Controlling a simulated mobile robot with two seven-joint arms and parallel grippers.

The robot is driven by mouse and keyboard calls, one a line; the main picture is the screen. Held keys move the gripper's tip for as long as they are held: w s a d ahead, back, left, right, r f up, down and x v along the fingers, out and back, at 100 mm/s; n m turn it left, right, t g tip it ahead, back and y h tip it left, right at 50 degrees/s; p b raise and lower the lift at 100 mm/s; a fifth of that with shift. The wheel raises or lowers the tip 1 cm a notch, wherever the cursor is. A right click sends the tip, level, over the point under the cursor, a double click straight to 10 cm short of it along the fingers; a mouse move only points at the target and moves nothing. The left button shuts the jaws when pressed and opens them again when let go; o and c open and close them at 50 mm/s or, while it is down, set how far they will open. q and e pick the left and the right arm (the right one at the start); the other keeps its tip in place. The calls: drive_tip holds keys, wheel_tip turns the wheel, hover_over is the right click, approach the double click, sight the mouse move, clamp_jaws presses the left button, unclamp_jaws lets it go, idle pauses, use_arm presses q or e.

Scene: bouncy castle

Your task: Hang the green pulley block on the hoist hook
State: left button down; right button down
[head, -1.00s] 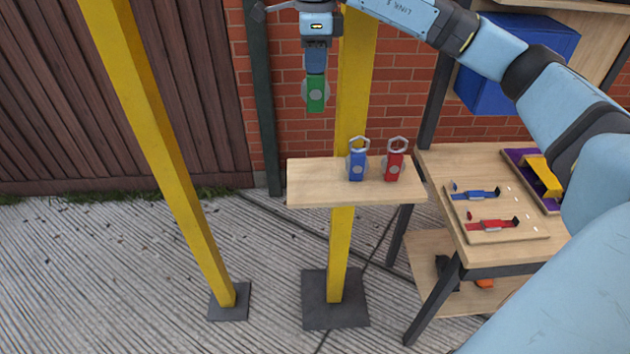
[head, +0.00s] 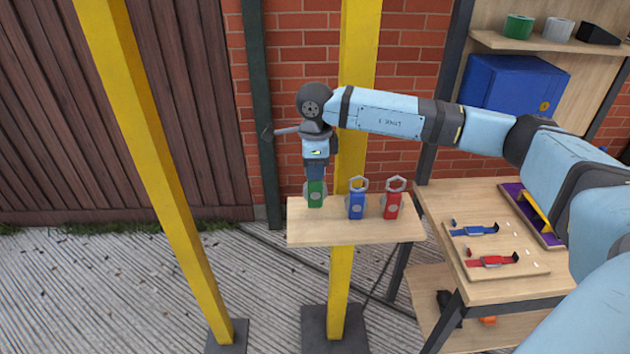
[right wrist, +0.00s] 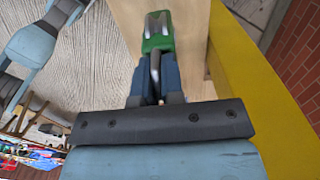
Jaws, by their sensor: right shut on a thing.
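The green pulley block (head: 316,194) is upright at the left end of the small wooden shelf (head: 300,232). My right gripper (head: 316,174) points down and is shut on its top. In the right wrist view the fingers (right wrist: 156,84) close around the block's metal ring, and the green body (right wrist: 158,42) lies beyond the fingertips. I cannot tell whether the block's bottom touches the shelf. The hoist hook does not show in any view. My left gripper does not show.
A blue pulley block (head: 356,206) and a red pulley block (head: 392,206) stand close to the right on the same shelf. A yellow post (head: 342,280) carries the shelf; another yellow post (head: 160,170) stands left. A workbench (head: 440,210) is at right.

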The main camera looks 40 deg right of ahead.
sight(315, 184)
drive_tip(key=shift+f, duration=2.1)
drive_tip(key=c, duration=1.7)
unclamp_jaws()
drive_tip(key=shift+f, duration=0.1)
drive_tip(key=o, duration=0.5)
drive_tip(key=shift+c, duration=0.2)
